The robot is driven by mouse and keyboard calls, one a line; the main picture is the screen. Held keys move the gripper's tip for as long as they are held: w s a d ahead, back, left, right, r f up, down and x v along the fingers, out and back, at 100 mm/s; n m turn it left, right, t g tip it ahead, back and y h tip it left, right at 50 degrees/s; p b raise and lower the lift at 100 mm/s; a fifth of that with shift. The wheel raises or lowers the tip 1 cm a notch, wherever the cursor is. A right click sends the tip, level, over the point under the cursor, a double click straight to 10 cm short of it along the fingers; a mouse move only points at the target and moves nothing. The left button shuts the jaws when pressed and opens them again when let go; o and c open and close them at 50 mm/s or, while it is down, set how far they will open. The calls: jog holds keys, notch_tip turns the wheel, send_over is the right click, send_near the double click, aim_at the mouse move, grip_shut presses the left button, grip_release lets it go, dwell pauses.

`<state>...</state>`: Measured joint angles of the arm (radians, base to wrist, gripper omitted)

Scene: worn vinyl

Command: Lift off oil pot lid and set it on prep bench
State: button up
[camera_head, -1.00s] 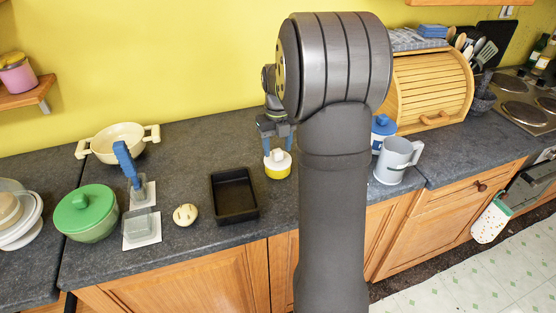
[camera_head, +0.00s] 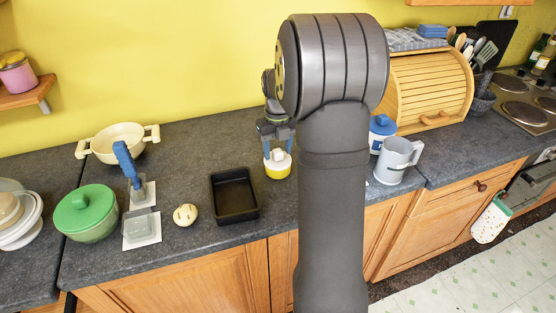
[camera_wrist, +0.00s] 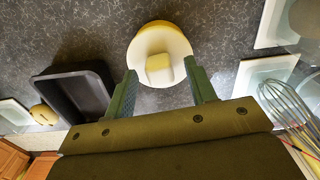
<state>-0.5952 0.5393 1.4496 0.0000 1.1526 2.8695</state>
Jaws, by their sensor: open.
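A small yellow pot (camera_head: 278,173) with a white lid (camera_head: 277,160) stands on the dark speckled counter; I take it as the oil pot. In the wrist view the round lid (camera_wrist: 179,45) sits on the pot, its pale block-shaped knob (camera_wrist: 158,68) facing me. My gripper (camera_wrist: 160,72) is open, pointing down, with one finger on each side of the knob and a gap on both sides. In the head view my gripper (camera_head: 278,148) is right above the pot, partly covered by my own arm. Whether the fingers touch the lid cannot be told.
A black tray (camera_head: 252,212) lies left of the pot. Further left are a pale ball-like item (camera_head: 185,215), a green lidded pot (camera_head: 86,230) and a cream two-handled pot (camera_head: 119,157). A grey mug (camera_head: 391,174) and blue-lidded jar (camera_head: 383,128) stand right of my arm.

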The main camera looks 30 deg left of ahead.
aim_at(279, 152)
grip_shut()
jog(key=shift+r, duration=0.55)
dwell(0.5)
jog(key=shift+r, duration=1.9)
jog(key=shift+s+d+n, duration=0.2)
jog(key=shift+d+n, duration=0.1)
jog(key=shift+n, duration=0.1)
jog(key=s+d+f+n, duration=0.2)
jog(key=s+d+n, duration=0.7)
jog(key=n, duration=0.8)
jog(key=shift+d+f, duration=0.15)
jog(key=shift+d, duration=0.05)
